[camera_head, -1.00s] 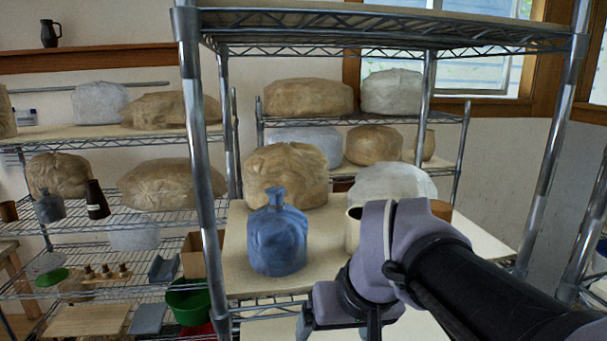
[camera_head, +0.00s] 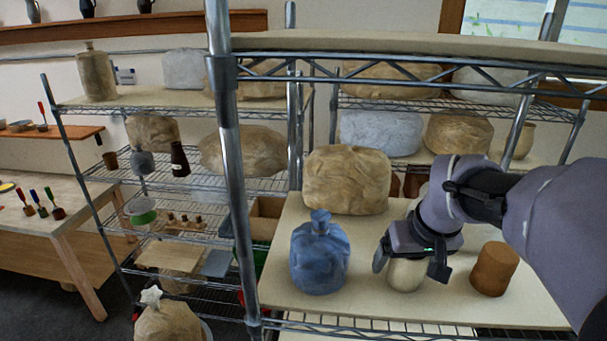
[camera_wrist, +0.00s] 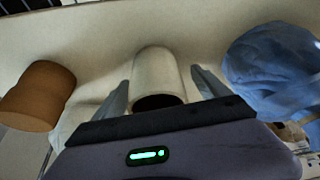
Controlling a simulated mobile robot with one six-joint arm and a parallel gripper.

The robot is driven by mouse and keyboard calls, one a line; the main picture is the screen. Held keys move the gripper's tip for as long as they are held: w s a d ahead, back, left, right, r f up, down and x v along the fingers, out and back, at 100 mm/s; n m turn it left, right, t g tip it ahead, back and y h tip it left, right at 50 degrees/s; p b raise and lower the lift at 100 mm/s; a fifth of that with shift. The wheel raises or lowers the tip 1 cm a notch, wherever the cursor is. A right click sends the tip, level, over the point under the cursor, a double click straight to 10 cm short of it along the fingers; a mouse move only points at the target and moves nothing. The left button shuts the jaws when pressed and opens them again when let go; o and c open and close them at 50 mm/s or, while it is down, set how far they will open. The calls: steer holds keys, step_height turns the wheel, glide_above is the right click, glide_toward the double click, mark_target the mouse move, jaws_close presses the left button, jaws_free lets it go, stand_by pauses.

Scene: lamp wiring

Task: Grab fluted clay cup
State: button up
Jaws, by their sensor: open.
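A cream-coloured cup (camera_head: 405,275) stands on the pale shelf board (camera_head: 365,300), partly hidden under my gripper (camera_head: 410,265). In the wrist view this cup (camera_wrist: 157,70) shows its dark opening toward the camera. It lies between the two spread fingers of my gripper (camera_wrist: 160,85), with a visible gap on each side. A brown clay-coloured cylinder (camera_head: 494,269) stands to the right on the same board; it is at the left in the wrist view (camera_wrist: 38,97). I cannot make out fluting on either one.
A blue wrapped bottle-shaped object (camera_head: 319,258) stands left of my gripper. A large tan wrapped bundle (camera_head: 346,182) sits behind. A metal post (camera_head: 232,150) and the upper shelf (camera_head: 400,46) frame the space. Bare board lies in front of the cups.

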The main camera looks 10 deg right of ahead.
steer(key=shift+w+d+f, duration=0.2)
steer(key=shift+w+f, duration=0.45)
steer(key=shift+w+d+f, duration=0.15)
steer(key=shift+w+d, duration=0.05)
steer(key=shift+s, duration=0.3)
steer(key=shift+s+a+r, duration=0.1)
steer(key=shift+s+r, duration=0.1)
steer(key=shift+s, duration=0.1)
steer(key=shift+c, duration=0.9)
steer(key=shift+s+a, duration=0.1)
steer(key=c, duration=0.3)
steer(key=shift+w, duration=0.3)
steer(key=c, duration=1.2)
